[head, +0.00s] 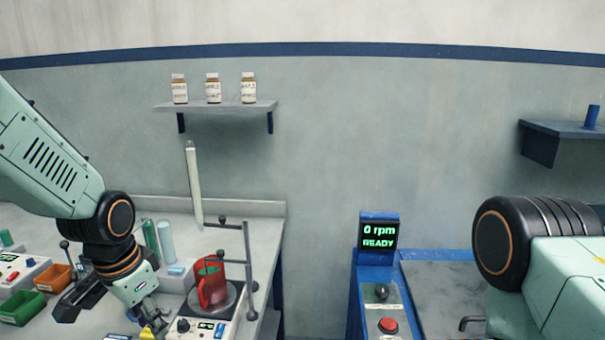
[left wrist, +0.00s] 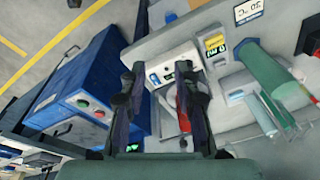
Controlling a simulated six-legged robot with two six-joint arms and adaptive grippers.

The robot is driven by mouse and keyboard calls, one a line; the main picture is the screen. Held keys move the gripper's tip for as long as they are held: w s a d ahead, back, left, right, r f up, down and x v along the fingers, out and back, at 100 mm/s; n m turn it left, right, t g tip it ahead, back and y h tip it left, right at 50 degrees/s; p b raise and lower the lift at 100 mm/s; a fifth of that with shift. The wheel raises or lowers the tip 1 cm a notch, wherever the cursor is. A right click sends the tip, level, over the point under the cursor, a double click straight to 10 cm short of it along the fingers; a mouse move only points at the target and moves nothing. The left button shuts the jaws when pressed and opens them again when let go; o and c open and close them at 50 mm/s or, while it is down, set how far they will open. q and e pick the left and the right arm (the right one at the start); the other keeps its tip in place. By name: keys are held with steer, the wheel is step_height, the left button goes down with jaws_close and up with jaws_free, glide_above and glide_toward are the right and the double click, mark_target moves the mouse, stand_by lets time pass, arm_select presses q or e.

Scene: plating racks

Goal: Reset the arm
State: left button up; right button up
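My left arm reaches down over the left bench in the head view, with its left gripper (head: 152,328) low near the bottom edge, partly cut off. In the left wrist view the two dark fingers of the left gripper (left wrist: 158,70) stand well apart with nothing held between them. A red jug (head: 212,284) stands on a stirrer hot plate (head: 204,328) just right of the gripper. The jug (left wrist: 183,108) also shows in the left wrist view, partly hidden by a finger. Only links of my right arm show at the right; its gripper is out of view.
A grey stand (head: 249,270) rises beside the jug. Green tubes (head: 151,240) and coloured bins (head: 22,308) are on the left bench. A blue console (head: 379,232) reads 0 rpm READY. A wall shelf (head: 218,106) holds three bottles.

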arm_select(q)
steer(key=s+d+f+n+t+b, duration=0.1)
steer(key=s+f+n+b, duration=0.15)
steer(key=f, duration=0.75)
steer(key=s+d+f+n+t+b, duration=0.2)
steer(key=f+n+b, duration=0.1)
steer(key=f, duration=0.6)
steer(key=s+f+n+g+b, duration=0.1)
steer(key=s+f+g+b, duration=0.4)
steer(key=s+f, duration=1.5)
steer(key=s+b, duration=0.3)
steer(key=shift+s+a, duration=0.25)
steer(key=shift+s, duration=0.15)
